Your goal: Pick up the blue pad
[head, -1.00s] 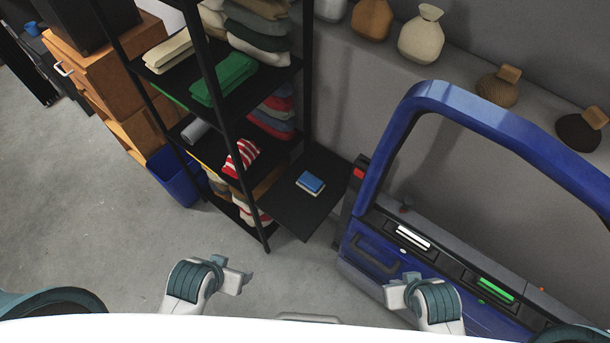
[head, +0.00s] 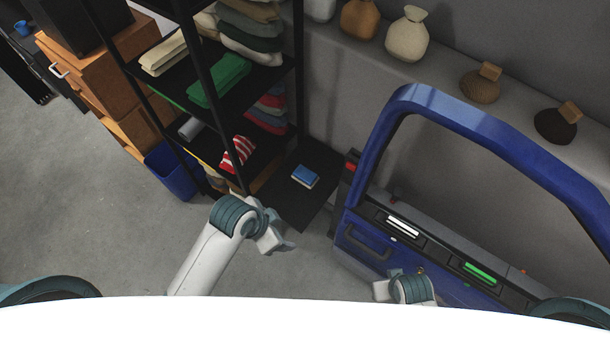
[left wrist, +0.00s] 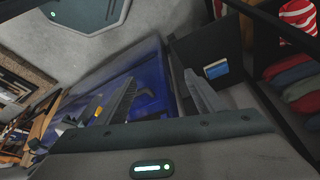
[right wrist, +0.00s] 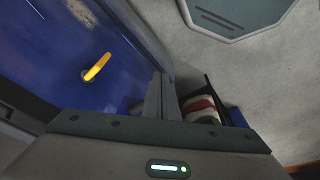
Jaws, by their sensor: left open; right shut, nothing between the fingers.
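The blue pad (head: 305,176) has a pale underside and lies flat on a dark square shelf panel (head: 285,205) beside the shelving. It also shows in the left wrist view (left wrist: 217,70), beyond the fingertips and to their right. My left gripper (head: 277,243) is open and empty, below and left of the pad in the head view and apart from it. Its two fingers show in the left wrist view (left wrist: 160,95). My right gripper (head: 385,290) is low in front of the blue door; in the right wrist view its fingers (right wrist: 160,95) are together with nothing between them.
A blue car door (head: 375,245) stands right of the panel, with a white and a green strip on it. Black shelving (head: 215,100) with folded cloths rises at the left. A blue bin (head: 170,172) stands beside it. Vases line a ledge behind. Grey floor is open at left.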

